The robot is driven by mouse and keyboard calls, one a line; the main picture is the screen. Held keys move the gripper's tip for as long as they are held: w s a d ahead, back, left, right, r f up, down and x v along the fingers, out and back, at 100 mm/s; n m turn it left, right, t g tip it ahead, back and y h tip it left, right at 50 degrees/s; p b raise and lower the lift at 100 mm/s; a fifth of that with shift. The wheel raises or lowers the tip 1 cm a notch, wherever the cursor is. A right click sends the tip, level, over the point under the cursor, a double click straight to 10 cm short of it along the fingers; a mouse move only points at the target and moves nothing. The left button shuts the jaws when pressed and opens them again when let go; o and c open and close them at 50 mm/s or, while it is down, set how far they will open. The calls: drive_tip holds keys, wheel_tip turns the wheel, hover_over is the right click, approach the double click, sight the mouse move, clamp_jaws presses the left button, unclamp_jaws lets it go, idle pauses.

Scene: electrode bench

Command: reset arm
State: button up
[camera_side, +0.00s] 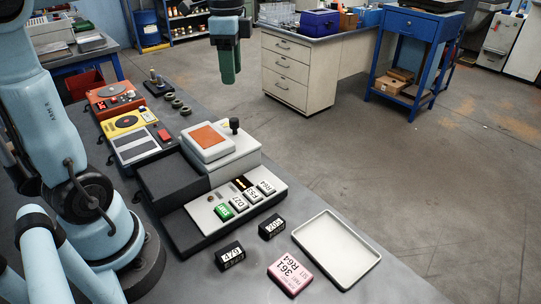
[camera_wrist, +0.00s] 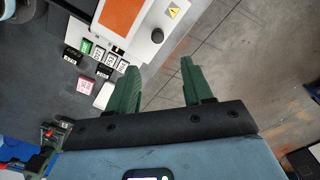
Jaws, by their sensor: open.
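My gripper (camera_side: 229,68) hangs in the air above and behind the bench in the side view, its green fingers pointing down. In the wrist view its two green fingers (camera_wrist: 160,88) stand apart with nothing between them. It touches nothing. My arm rises at the left of the side view. The grey bench (camera_side: 392,291) lies below and in front of the gripper.
A machine with an orange-topped lid (camera_side: 208,138) and several labelled blocks (camera_side: 246,196) stands on the bench. Two black blocks (camera_side: 271,227), a pink block (camera_side: 289,273) and a white tray (camera_side: 337,249) lie nearer. A drawer cabinet (camera_side: 300,72) stands behind; open floor lies right.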

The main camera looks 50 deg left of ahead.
drive_tip(key=shift+d, duration=0.1)
drive_tip(key=s+d+f+n+t, duration=0.5)
drive_tip(key=d+f+n+t, duration=0.2)
drive_tip(key=d+f+n, duration=0.2)
drive_tip(key=shift+s+d+f, duration=0.2)
drive_tip(key=shift+d+f, duration=0.25)
drive_tip(key=shift+d, duration=0.7)
drive_tip(key=shift+c, duration=0.3)
